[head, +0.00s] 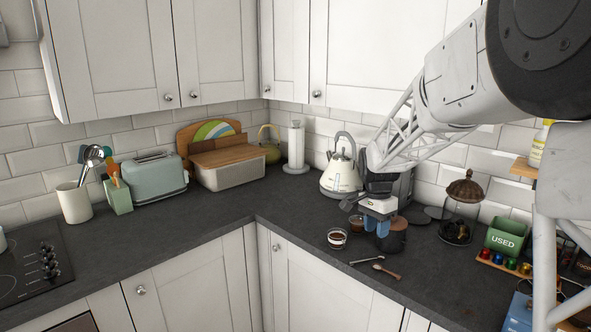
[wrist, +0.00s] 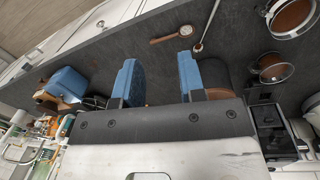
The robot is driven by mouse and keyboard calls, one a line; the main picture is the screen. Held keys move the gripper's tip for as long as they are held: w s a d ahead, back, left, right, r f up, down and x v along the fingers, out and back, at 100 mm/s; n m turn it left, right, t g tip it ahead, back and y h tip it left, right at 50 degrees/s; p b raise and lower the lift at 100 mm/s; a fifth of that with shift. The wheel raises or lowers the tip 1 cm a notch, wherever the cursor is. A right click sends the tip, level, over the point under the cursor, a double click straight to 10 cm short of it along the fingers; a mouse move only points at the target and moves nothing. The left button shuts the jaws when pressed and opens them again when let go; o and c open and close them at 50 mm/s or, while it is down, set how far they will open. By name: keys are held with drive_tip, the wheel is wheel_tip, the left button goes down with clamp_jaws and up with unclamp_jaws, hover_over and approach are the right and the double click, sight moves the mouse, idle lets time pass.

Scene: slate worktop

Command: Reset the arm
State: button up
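My gripper (head: 377,226) hangs above the right-hand worktop (head: 300,215) in the head view, pointing down. In the wrist view its two blue fingers (wrist: 160,78) stand wide apart, with only bare dark worktop showing between them. A dark and brown container (head: 393,238) is right by the fingers in the head view. It shows partly behind the right finger in the wrist view (wrist: 214,74); I cannot tell whether they touch.
Two small glasses (head: 337,238) (head: 356,223) and two small utensils (head: 367,260) (head: 386,272) lie close by. A white kettle (head: 341,175) stands behind. A lidded glass jar (head: 462,212), a green "USED" box (head: 505,238) and a capsule tray (head: 505,262) are right. The worktop corner is clear.

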drive_tip(key=s+a+r+n+t, duration=0.1)
drive_tip(key=s+n, duration=0.4)
drive_tip(key=s, duration=1.5)
drive_tip(key=s+a+r+n+t, duration=0.2)
drive_tip(key=s+n, duration=0.4)
drive_tip(key=s, duration=1.4)
drive_tip(key=shift+a+r+t, duration=0.3)
drive_tip(key=shift+a+r, duration=0.1)
drive_tip(key=shift+a, duration=0.1)
drive_tip(key=shift+s, duration=0.1)
